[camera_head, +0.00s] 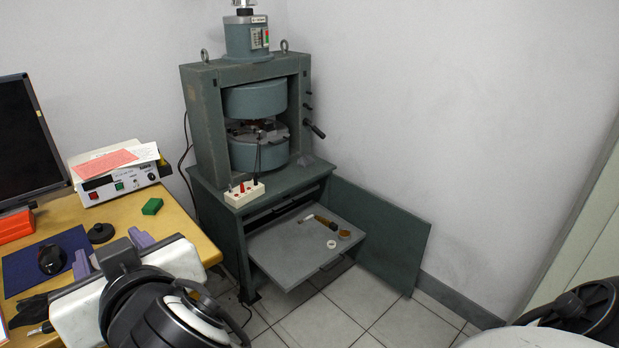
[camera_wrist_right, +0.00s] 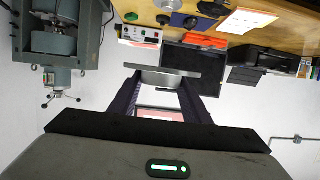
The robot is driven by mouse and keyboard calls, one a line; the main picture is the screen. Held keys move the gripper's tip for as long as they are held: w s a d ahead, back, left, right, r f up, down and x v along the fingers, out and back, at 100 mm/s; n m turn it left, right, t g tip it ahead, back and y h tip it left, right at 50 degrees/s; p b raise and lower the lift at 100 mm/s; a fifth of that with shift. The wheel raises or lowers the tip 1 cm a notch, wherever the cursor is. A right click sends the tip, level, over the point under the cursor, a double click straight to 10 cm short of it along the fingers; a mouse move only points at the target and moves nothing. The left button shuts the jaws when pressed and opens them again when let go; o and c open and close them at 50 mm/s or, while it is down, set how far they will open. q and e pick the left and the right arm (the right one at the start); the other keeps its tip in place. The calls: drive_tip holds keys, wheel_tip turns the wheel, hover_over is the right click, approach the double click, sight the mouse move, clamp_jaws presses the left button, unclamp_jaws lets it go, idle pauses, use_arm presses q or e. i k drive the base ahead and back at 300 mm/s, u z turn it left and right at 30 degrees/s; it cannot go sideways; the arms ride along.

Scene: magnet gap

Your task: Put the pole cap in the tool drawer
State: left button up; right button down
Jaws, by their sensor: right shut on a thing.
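My right gripper (camera_wrist_right: 162,92) shows in the right wrist view with its dark fingers shut on a grey, flat, round piece seen nearly edge-on, which looks like the pole cap (camera_wrist_right: 164,77). In the head view this gripper and the cap are out of sight; only part of my right arm shows at the lower right. The tool drawer (camera_head: 273,262) is pulled out below the magnet, with a brown-handled tool, a white ring and a small brownish round thing in it. My left gripper (camera_head: 111,251) is over the desk's front, its fingers apart and nothing visible between them.
The magnet (camera_head: 195,110) stands on a green cabinet with its door (camera_head: 390,235) swung open right of the drawer. A terminal box (camera_head: 244,194) sits at the cabinet top's front edge. The desk (camera_head: 185,220) holds a dark knobbed disc (camera_head: 101,233), green block (camera_head: 152,206), instrument (camera_head: 118,183) and monitor.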

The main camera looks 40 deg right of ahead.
sight(285, 270)
drive_tip(key=z, duration=0.3)
drive_tip(key=k, duration=0.75)
drive_tip(key=z, duration=1.25)
drive_tip(key=i, duration=1.4)
drive_tip(key=u, duration=0.55)
drive_tip(key=i, duration=1.15)
drive_tip(key=u, duration=0.85)
